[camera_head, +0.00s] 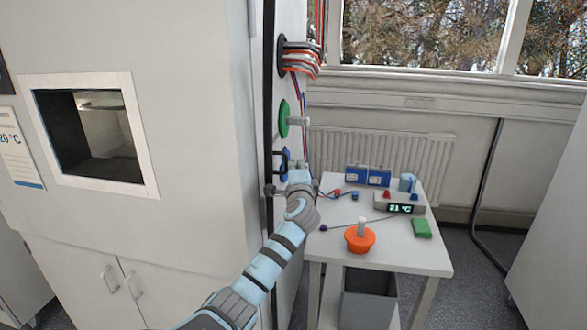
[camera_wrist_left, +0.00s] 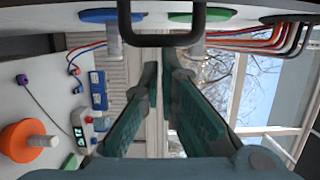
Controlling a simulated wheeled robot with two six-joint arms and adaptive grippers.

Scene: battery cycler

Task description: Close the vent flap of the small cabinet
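My left gripper (camera_head: 294,186) is beside this side face, just below the handle. In the left wrist view the fingers (camera_wrist_left: 160,88) are apart and empty, with the handle (camera_wrist_left: 160,40) across the top, in front of them. My right gripper is in neither view.
A white table (camera_head: 390,255) right of the cabinet holds an orange knob-like plug (camera_head: 360,238), a green block (camera_head: 422,228), a display box (camera_head: 400,207) and blue modules (camera_head: 366,176). Cables (camera_head: 300,58) leave a port above. A grey bin (camera_head: 368,295) stands below the table.

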